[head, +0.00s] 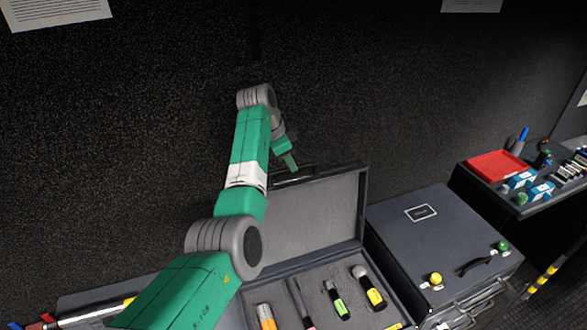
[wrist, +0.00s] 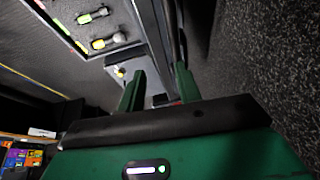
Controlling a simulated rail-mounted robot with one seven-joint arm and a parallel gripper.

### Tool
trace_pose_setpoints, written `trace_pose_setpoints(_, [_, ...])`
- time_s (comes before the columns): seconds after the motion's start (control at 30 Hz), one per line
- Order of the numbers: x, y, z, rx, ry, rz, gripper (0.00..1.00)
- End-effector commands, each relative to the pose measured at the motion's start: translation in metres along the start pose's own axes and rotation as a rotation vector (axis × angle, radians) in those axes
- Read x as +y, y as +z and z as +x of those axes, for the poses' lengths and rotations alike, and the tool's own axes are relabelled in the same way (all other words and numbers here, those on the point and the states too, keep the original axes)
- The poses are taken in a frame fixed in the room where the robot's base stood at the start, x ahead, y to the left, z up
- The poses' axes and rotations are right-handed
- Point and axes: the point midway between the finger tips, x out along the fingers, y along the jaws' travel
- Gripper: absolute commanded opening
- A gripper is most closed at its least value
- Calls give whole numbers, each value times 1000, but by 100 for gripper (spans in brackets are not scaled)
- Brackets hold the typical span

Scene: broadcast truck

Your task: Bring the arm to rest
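My green arm is raised and bent over an open grey case (head: 310,215). My gripper (head: 290,163) hangs from the arm's far end, in front of the dark wall and near the top edge of the case's raised lid. In the wrist view, the two green fingers of my gripper (wrist: 160,75) stand apart with nothing held between them. The case's tray holds several microphone-like items, including a yellow-banded one (head: 368,287) and a green-banded one (head: 336,299). My arm hides the left part of the case.
A closed grey case (head: 430,235) with a yellow knob (head: 435,279) and a green knob (head: 502,246) stands to the right. Farther right, a shelf holds a red tray (head: 496,165), pens and small boxes. The space before the dark wall (head: 370,90) looks clear.

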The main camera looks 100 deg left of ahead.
Motion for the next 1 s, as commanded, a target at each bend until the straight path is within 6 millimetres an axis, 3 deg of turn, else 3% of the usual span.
trace_pose_setpoints(0.17, [0, 0, -11, 0, 0, 0, 34])
trace_pose_setpoints(0.77, [2, -5, -12, 3, -8, 3, 34])
trace_pose_setpoints(0.87, [21, -47, -14, 34, -65, 25, 34])
trace_pose_setpoints(1.0, [86, -150, -28, 164, -204, 72, 34])
